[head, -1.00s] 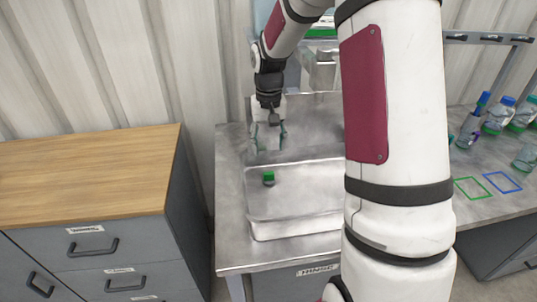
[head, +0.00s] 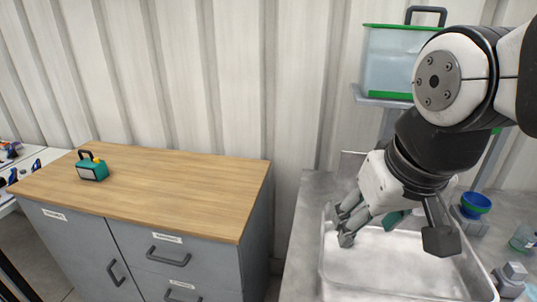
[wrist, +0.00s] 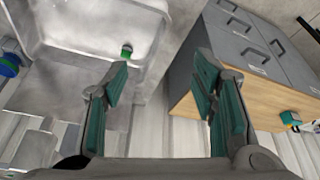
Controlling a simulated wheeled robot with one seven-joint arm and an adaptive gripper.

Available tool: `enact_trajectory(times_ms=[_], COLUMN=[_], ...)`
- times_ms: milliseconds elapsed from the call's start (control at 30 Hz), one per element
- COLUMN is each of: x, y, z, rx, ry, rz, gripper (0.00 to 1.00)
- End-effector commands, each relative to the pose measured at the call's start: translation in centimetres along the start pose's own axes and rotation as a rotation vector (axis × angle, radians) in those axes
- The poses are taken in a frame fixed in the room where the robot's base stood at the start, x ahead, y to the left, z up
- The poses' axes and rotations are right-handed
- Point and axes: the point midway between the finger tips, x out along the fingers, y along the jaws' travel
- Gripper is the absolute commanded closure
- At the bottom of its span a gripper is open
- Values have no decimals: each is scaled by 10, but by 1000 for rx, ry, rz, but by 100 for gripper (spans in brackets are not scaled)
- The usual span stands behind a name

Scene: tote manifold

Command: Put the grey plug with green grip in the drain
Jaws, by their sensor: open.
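The grey plug with a green grip (wrist: 126,51) shows in the wrist view, inside the metal basin (wrist: 88,55) near its wall; mostly the green grip is visible. In the head view I cannot see the plug; my arm and gripper cover part of the basin (head: 322,262). My gripper (head: 370,222) hangs over the back left part of the basin, tilted. In the wrist view my gripper (wrist: 162,78) is open and empty, its green-padded fingers wide apart. The plug is just beyond the left finger's tip, apart from it. I cannot make out the drain.
A wood-topped drawer cabinet (head: 165,185) stands left of the metal counter (head: 297,250), with a teal boxy item (head: 92,170) on top. A clear tank (head: 392,62) sits on a shelf behind.

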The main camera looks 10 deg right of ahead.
Motion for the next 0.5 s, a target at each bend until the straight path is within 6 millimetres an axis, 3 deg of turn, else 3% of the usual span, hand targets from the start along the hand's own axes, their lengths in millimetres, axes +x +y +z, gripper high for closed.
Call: enact_trajectory(times_ms=[100,200,500], x=[-6,-8,-8], y=[-6,-8,-8], z=[21,30,33], rx=[-26,-38,-42], ry=[38,51,54], rz=[-23,-33,-36], gripper=[47,47,47])
